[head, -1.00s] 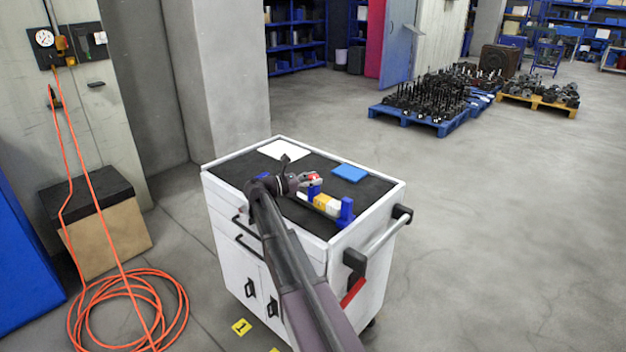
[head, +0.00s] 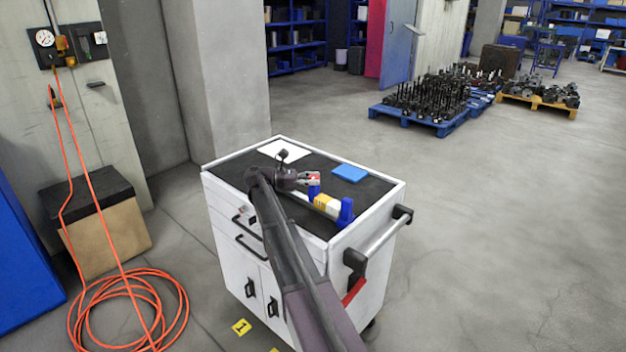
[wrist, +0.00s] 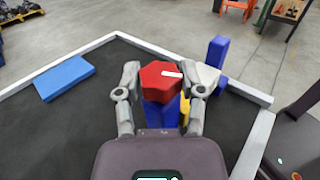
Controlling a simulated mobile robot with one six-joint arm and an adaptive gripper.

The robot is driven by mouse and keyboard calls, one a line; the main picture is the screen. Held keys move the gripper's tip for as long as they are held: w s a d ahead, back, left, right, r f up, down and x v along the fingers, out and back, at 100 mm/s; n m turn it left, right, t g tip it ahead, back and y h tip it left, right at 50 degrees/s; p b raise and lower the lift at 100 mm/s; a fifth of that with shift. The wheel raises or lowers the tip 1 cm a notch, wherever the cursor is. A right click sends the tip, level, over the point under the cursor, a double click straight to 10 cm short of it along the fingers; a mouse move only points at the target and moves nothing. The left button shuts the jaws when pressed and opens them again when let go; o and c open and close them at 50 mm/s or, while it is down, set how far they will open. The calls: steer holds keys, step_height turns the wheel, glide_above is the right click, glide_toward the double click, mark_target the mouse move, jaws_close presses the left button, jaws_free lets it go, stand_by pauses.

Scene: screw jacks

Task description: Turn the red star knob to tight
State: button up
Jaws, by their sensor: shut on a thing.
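The red star knob (wrist: 158,80) sits between the two fingers of my gripper (wrist: 162,88) in the wrist view, with a white mark on its top. My gripper is shut on the knob's sides. In the head view the knob (head: 314,177) is a small red patch at the tip of my gripper (head: 308,180). Behind and below the knob is a blue support, with a yellow part partly hidden by the right finger. In the head view a yellow and white cylinder (head: 327,205) lies between blue supports (head: 346,211).
The fixture stands on the dark top of a white cart (head: 390,196) with a raised rim. A blue block (head: 350,173) and a white sheet (head: 284,150) lie on the same top. The cart's handle (head: 388,236) is at the right. Open floor lies beyond.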

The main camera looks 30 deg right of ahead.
steer(key=shift+s, duration=0.1)
steer(key=o, duration=1.2)
steer(key=shift+d, duration=0.1)
steer(key=shift+v, duration=3.75)
